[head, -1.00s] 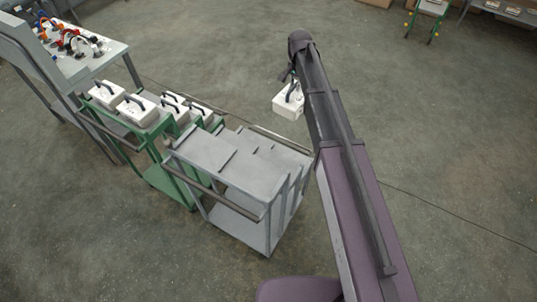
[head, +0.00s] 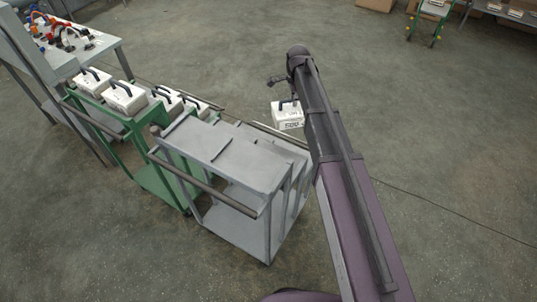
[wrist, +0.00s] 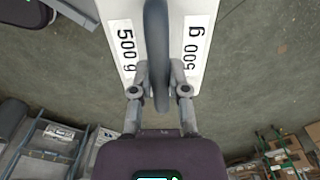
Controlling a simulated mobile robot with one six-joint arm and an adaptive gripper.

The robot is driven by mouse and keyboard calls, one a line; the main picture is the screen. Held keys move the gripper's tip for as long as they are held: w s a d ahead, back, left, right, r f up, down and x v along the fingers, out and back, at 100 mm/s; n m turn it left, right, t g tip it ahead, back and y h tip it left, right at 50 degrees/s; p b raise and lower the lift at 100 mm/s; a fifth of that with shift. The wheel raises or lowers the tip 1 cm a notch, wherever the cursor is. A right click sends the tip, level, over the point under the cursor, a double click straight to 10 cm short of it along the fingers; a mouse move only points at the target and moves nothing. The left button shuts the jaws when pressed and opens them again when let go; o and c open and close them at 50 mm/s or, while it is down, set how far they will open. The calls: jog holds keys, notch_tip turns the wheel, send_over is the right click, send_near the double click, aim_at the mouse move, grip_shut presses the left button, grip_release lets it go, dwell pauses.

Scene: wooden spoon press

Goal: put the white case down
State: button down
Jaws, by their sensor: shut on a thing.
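A white case (head: 287,116) with a dark handle hangs in the air beyond the grey cart, left of my arm in the head view. In the wrist view the white case (wrist: 193,70) shows "500 g" labels on both sides of its dark handle. My gripper (wrist: 159,92) is shut on that handle. In the head view the gripper is partly hidden by my arm. The grey cart (head: 215,141), with a divided top, stands nearest and its top holds no cases.
A green cart (head: 152,180) behind the grey one carries several white cases (head: 125,97). A workbench (head: 75,60) with coloured tools stands at far left. Open floor (head: 420,140) lies right of my arm. Shelves and boxes (wrist: 285,155) show at the wrist view's edges.

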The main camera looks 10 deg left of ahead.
aim_at(291, 127)
jog(key=shift+a+f+m+b, duration=0.1)
jog(key=shift+f+m+b, duration=1.35)
jog(key=shift+f+b, duration=0.95)
jog(key=shift+f+m+b, duration=1.4)
jog(key=shift+f+b, duration=0.75)
jog(key=shift+f, duration=0.45)
jog(key=shift+a+f+m+b, duration=0.1)
jog(key=shift+f+m+b, duration=1.35)
jog(key=shift+f+b, duration=0.95)
jog(key=shift+f, duration=0.15)
notch_tip(291, 127, down, 6)
jog(key=b, duration=0.6)
jog(key=shift+f+b, duration=1.9)
jog(key=shift+f, duration=0.05)
jog(key=shift+f, duration=0.15)
